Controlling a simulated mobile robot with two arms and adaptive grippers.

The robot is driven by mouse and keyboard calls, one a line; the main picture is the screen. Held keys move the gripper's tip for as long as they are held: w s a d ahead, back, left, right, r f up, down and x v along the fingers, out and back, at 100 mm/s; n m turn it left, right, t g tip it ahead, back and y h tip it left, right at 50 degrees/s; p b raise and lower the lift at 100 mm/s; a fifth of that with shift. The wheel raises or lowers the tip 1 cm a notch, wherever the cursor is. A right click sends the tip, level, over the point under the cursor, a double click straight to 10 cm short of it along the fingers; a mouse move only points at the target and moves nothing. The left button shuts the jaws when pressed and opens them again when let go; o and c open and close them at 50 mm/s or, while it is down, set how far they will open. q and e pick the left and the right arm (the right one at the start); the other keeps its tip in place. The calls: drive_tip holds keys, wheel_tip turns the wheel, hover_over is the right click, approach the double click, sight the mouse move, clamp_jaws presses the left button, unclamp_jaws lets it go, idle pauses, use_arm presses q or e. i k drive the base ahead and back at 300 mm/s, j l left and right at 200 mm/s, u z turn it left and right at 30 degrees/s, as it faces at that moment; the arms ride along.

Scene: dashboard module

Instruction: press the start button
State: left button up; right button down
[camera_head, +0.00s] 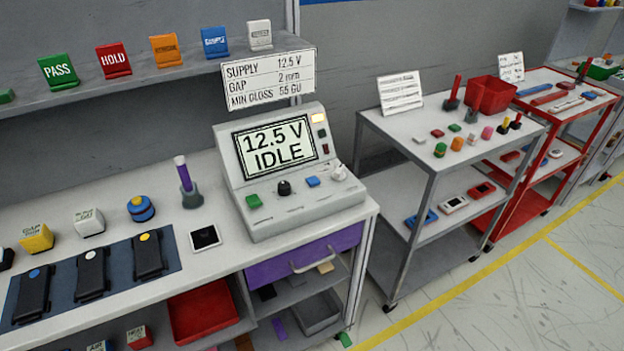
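A grey console (306,205) stands on the bench, with a tilted screen (274,146) that reads "12.5 V IDLE". On its front panel are a green button (254,201) at the left, a black knob (284,188), a blue button (312,181) and a white knob-like part (340,172) at the right. I cannot read a label on any button, so I cannot tell by text which is start. Small lamps (318,118) sit right of the screen, the top one pale yellow. Nothing touches the console's controls. Neither of my grippers is in view.
A purple drawer (306,256) is below. A grey cart (450,130) stands right. The space before the console is clear.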

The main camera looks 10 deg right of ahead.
sight(312, 181)
drive_tip(key=i+j+z, duration=0.1)
drive_tip(key=j, duration=0.3)
drive_tip(key=i+j+z, duration=0.1)
drive_tip(key=j, duration=0.35)
drive_tip(key=i+j, duration=0.15)
drive_tip(key=j, duration=0.25)
drive_tip(key=i+j+z, duration=0.15)
drive_tip(key=j, duration=0.3)
drive_tip(key=k, duration=0.05)
